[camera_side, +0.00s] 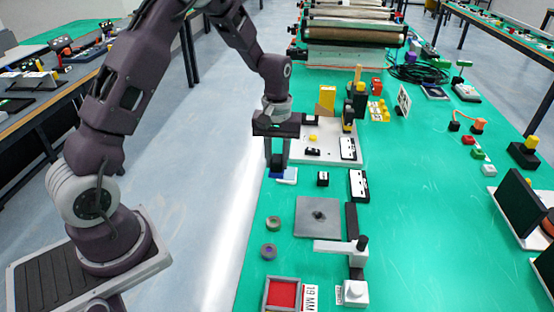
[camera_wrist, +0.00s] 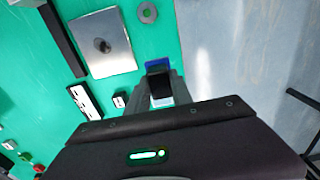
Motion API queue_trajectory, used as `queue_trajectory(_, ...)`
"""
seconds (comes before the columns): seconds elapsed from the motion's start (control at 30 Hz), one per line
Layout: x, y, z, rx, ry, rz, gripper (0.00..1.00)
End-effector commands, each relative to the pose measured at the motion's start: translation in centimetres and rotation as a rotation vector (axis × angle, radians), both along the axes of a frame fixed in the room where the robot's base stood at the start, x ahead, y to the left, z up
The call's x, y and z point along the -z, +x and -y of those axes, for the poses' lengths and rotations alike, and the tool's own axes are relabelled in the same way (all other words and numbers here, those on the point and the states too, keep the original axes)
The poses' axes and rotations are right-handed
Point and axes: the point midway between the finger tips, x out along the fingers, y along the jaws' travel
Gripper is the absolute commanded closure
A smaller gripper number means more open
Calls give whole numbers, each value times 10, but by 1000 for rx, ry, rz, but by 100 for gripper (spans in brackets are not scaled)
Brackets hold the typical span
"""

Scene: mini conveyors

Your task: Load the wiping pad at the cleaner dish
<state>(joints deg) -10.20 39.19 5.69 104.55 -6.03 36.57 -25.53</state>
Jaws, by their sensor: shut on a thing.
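My gripper (camera_side: 277,168) points down low over the near left edge of the green table and is shut on a small dark block, which I take for the wiping pad (camera_wrist: 159,84). In the wrist view the block sits between the grey fingers (camera_wrist: 160,88). A blue patch, possibly the cleaner dish (camera_wrist: 157,50), shows just beyond the block and is partly hidden by it. In the side view a white piece (camera_side: 289,176) lies beside the fingertips. I cannot tell whether the block touches the blue surface.
A grey plate (camera_side: 318,228) with a dark centre lies nearer the camera, with two ring-shaped pieces (camera_side: 270,237) beside it. A grey tray with a red inside (camera_side: 283,292) stands at the front. A small black block (camera_side: 323,179) and a white board (camera_side: 325,153) are close by.

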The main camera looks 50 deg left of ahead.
Motion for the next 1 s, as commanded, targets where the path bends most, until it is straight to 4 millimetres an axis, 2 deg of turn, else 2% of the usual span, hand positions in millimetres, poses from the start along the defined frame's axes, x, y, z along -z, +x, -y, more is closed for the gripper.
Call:
queue_trajectory(0.07, 1, 2, -1, 0, 0, 0, 100)
queue_trajectory(0.13, 2, 13, -7, -1, 1, 2, 100)
queue_trajectory(0.3, 11, 57, -35, -4, 1, 3, 100)
queue_trajectory(0.43, 15, 77, -50, -1, 1, 1, 100)
queue_trajectory(0.57, 22, 82, -54, 0, 0, -1, 100)
queue_trajectory(0.8, 54, 81, -54, -1, 0, -1, 100)
queue_trajectory(1.0, 72, 81, -53, 0, 0, -1, 100)
